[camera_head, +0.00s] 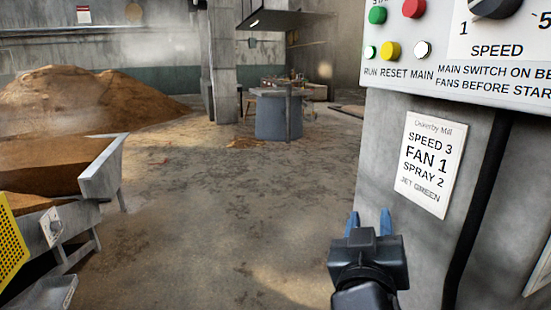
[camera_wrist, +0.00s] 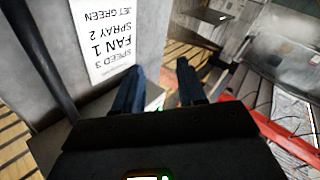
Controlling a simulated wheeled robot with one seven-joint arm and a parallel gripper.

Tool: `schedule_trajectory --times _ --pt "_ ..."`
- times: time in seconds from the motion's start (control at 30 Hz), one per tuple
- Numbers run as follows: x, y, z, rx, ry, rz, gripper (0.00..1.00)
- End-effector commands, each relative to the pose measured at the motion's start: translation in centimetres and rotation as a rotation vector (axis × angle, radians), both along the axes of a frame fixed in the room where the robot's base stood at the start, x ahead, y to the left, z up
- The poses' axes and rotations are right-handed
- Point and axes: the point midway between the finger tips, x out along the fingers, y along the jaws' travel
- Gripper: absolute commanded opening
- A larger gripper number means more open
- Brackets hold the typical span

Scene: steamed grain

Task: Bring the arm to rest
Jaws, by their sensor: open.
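My gripper (camera_head: 370,222) is in the lower right of the head view, just left of and in front of the grey pillar (camera_head: 385,140). Its two blue fingers stand apart with nothing between them. The wrist view also shows the open, empty fingers (camera_wrist: 160,88). A white notice (camera_head: 427,165) on the pillar reads "SPEED 3, FAN 1, SPRAY 2, JET GREEN". The same notice (camera_wrist: 105,35) appears upside down in the wrist view, beyond the left finger. I cannot tell whether the gripper touches the pillar; it looks apart.
A control panel (camera_head: 455,70) with coloured buttons and a speed knob is above the notice. A grain-filled metal trough (camera_head: 102,170) stands at left, and a grain heap (camera_head: 75,100) behind it. A blue-grey bench (camera_head: 278,115) stands further back. The middle floor (camera_head: 215,215) is clear.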

Motion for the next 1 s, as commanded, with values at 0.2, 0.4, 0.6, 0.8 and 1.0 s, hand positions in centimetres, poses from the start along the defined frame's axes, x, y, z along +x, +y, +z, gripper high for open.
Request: schedule_trajectory --times 0.2,0.4,0.6,0.8,1.0 --pt "-5.3 -1.5 -8.4 -0.022 0.131 0.142 0.4" --pt "-11.7 -2.5 -13.8 0.005 0.22 0.256 0.4" --pt "-19.0 -3.5 -17.1 0.066 0.283 0.338 0.4" --pt "-26.5 -4.3 -18.1 0.151 0.318 0.385 0.4" --pt "-33.6 -5.1 -17.0 0.25 0.329 0.39 0.4"
